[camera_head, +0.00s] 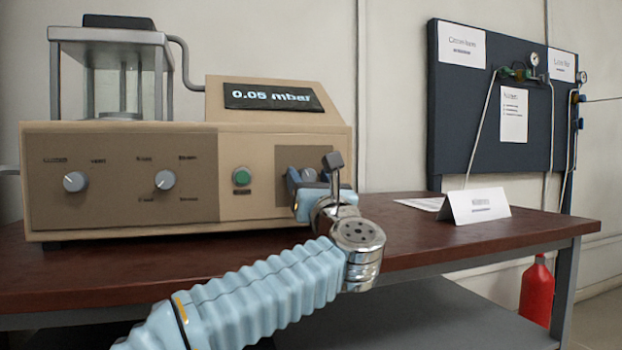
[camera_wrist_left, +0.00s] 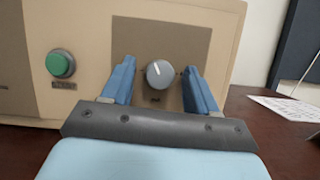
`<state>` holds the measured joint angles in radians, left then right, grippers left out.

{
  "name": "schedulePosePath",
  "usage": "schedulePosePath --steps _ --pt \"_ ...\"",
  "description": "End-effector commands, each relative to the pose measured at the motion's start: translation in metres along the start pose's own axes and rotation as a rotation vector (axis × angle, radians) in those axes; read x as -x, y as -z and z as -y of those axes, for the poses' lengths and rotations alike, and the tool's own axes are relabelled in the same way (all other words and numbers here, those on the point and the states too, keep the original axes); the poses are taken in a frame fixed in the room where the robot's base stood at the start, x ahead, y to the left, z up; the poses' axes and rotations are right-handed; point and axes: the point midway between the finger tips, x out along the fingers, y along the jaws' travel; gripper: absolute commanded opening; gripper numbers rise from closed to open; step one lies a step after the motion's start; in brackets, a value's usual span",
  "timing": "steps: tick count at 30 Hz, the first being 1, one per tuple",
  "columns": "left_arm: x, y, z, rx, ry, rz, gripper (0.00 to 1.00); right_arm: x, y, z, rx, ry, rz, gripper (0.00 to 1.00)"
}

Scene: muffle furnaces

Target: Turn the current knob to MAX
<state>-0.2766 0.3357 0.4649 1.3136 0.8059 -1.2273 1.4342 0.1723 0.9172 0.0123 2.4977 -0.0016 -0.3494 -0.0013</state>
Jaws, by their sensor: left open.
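The beige machine (camera_head: 130,218) stands on the brown table, its display reading 0.05 mbar. In the left wrist view a grey round knob (camera_wrist_left: 160,73) with a white pointer line sits on a brown panel at the machine's right end. The line points up and slightly left. In the head view my left gripper (camera_head: 305,186) hides this knob. My right gripper is not in view.
Two more knobs, a left one (camera_head: 75,181) and a middle one (camera_head: 165,180), and a green button (camera_head: 241,176) are on the front. A white folded card (camera_head: 474,206) stands on the table (camera_head: 420,240) at right. A red bottle (camera_head: 537,292) is below.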

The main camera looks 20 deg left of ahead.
Motion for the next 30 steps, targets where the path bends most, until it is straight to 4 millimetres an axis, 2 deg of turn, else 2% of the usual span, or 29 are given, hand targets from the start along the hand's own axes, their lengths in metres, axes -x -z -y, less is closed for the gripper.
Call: schedulePosePath --steps 4,15,23,30 --pt "0.0002 0.0001 0.0000 0.000 0.000 0.000 0.59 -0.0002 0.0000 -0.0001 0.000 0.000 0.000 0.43" --pt "0.0005 -0.0001 0.0001 0.000 0.000 0.000 0.03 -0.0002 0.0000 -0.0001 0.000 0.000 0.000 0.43" --pt "0.0005 -0.0002 -0.0003 -0.024 0.010 0.001 0.03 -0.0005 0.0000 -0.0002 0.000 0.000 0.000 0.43" --pt "0.0004 -0.0007 -0.0014 -0.134 0.055 0.001 0.03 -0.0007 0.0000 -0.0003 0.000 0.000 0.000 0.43"
